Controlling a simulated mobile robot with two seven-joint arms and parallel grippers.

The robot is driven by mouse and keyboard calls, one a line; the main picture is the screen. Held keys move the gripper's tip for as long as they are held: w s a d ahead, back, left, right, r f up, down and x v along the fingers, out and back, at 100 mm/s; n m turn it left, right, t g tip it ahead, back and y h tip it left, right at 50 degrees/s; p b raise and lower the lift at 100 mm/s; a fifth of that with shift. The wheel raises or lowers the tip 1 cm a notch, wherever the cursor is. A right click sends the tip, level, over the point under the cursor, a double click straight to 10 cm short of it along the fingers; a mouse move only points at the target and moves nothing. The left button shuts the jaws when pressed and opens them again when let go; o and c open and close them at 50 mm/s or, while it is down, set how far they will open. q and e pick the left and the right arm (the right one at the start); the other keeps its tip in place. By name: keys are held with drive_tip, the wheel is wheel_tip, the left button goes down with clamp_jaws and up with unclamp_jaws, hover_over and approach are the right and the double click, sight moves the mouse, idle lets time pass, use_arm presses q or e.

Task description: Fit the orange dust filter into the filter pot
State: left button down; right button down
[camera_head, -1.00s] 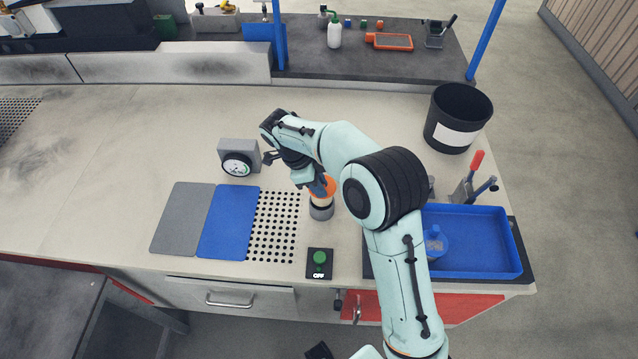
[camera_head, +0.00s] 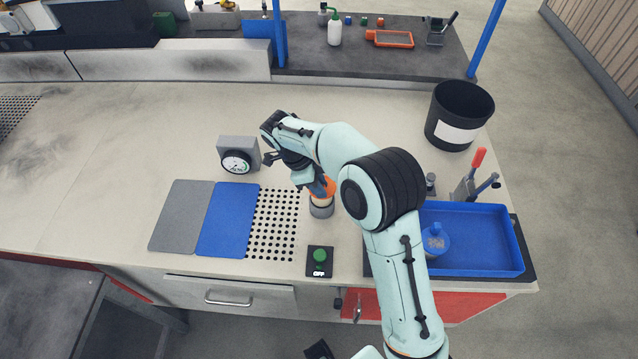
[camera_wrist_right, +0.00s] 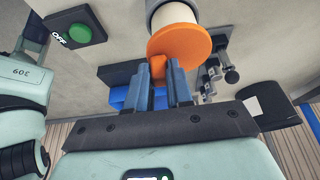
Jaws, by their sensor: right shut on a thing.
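The orange dust filter (camera_head: 328,185) is a disc with a whitish body below it. It is at the grey filter pot (camera_head: 321,209) on the bench, and its pale lower part shows just above the pot's rim. My right gripper (camera_head: 319,189) is shut on the orange part from above and behind. How deep the filter sits in the pot is hidden. My left gripper is not in view.
A green button box (camera_head: 319,262) marked OFF is in front of the pot. A perforated plate (camera_head: 272,225) and blue mat (camera_head: 228,221) are to the left, a round gauge (camera_head: 237,161) behind. A blue tray (camera_head: 490,240) and black bin (camera_head: 459,104) are to the right.

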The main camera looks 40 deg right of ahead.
drive_tip(key=shift+f+b, duration=1.5)
drive_tip(key=shift+f, duration=0.95)
drive_tip(key=c, duration=0.9)
unclamp_jaws()
drive_tip(key=shift+c, duration=0.2)
drive_tip(key=shift+r, duration=0.15)
drive_tip(key=p+v, duration=0.2)
drive_tip(key=v, duration=1.1)
